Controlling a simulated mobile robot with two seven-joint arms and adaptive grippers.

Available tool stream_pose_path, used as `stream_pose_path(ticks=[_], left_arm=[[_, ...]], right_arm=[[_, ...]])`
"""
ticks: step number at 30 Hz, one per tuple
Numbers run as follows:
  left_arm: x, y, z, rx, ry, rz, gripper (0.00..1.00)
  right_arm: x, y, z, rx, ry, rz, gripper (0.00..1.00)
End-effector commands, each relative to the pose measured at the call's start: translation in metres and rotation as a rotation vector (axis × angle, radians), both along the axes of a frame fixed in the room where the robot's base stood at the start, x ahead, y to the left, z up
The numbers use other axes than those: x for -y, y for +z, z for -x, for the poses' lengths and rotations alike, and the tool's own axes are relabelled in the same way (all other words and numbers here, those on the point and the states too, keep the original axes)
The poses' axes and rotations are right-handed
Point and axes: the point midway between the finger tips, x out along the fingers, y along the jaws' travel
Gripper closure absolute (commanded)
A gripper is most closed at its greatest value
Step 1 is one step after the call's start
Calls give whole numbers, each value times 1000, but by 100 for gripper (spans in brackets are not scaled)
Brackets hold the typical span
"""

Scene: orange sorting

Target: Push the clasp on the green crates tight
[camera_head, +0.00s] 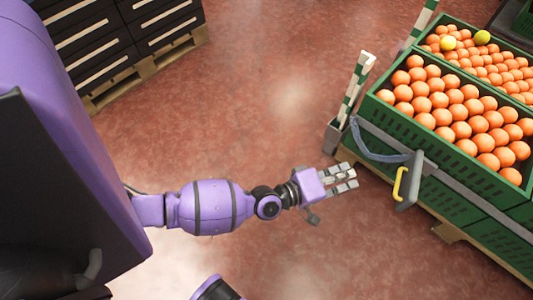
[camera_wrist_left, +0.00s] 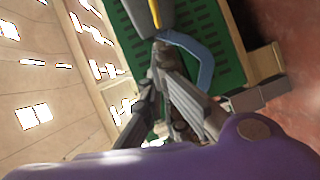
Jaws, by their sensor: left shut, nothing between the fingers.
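Green crates (camera_head: 440,203) full of oranges stand at the right in the head view; a green crate side (camera_wrist_left: 225,35) also fills the upper right of the left wrist view. A grey clasp (camera_head: 411,180) with a yellow handle (camera_head: 397,184) sits on the crate's near side, joined to a blue-grey strap (camera_head: 374,152). The strap (camera_wrist_left: 207,65) and yellow handle (camera_wrist_left: 155,12) also show in the left wrist view. My left gripper (camera_head: 352,178) is shut and empty, to the left of the clasp and apart from it in the head view. My right gripper is not in view.
Green-and-white posts (camera_head: 354,88) rise at the crates' left corner. The crates rest on a wooden pallet (camera_head: 447,233). Dark drawers (camera_head: 125,45) stand on another pallet at upper left. The reddish floor (camera_head: 260,110) between is clear. Two yellow fruits (camera_head: 482,37) lie among the far oranges.

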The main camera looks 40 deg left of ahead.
Motion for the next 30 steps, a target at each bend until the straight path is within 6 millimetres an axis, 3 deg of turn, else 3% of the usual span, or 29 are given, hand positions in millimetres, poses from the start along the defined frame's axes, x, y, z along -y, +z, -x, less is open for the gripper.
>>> stream_pose_path(ticks=[6, 13, 21, 30], left_arm=[[21, -7, -41, 2, 0, 3, 100], [42, -14, -81, -1, -1, 3, 100], [72, -20, -88, 0, 0, 1, 100], [75, -21, -89, 1, 0, -2, 100]], right_arm=[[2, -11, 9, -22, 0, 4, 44], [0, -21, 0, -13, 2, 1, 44], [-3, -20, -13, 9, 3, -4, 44], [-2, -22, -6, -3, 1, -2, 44]])
